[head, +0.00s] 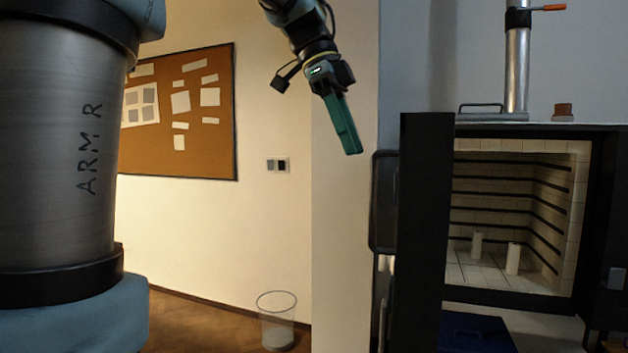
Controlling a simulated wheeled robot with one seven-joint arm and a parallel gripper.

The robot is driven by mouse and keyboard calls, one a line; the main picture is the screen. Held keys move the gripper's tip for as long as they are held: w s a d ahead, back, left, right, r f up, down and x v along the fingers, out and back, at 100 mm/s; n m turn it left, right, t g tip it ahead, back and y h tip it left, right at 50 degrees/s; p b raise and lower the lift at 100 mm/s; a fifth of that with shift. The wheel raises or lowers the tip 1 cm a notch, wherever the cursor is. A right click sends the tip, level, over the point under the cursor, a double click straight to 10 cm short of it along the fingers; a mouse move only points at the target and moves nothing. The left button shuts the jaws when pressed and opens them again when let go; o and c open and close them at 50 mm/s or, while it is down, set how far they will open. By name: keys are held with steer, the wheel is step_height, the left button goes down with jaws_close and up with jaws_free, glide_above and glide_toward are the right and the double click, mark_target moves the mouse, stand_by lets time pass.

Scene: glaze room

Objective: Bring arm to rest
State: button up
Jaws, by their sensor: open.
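My gripper (352,148) hangs from the top of the head view on my raised arm. Its green fingers point down and slightly right, seen almost from the side. The jaws are open and hold nothing that I can see. It is in front of the pale wall, apart from everything around it. Another part of my arm, a thick grey link (58,160) marked "ARM R", fills the left side.
An open kiln (425,220) stands at the right, with two white posts (513,258) on its floor and a flue pipe (516,60) above. A wire bin (277,325) stands by the wall. A corkboard (205,150) hangs behind. A blue object (475,335) lies low before the kiln.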

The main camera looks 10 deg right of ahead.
steer(key=w+a+f+n+t+y, duration=0.1)
steer(key=w+a+f+n, duration=0.1)
steer(key=a+f+n, duration=0.4)
steer(key=w+a+f+n+t, duration=0.1)
steer(key=w+a+f+n, duration=0.15)
steer(key=f, duration=0.65)
steer(key=w+a+f+n+t+y, duration=0.1)
steer(key=w+a+f+n, duration=0.1)
steer(key=a+f+n, duration=0.35)
steer(key=s+a+f+n, duration=0.3)
steer(key=a+f+n, duration=0.2)
steer(key=f, duration=0.2)
steer(key=s+a+f+n+t+y, duration=0.1)
steer(key=s+a+f+n, duration=0.2)
steer(key=f, duration=0.4)
steer(key=shift+s+a+f+n+y, duration=0.2)
steer(key=shift+a+f+n+y, duration=0.15)
steer(key=shift+a+n, duration=0.6)
steer(key=shift+d, duration=0.1)
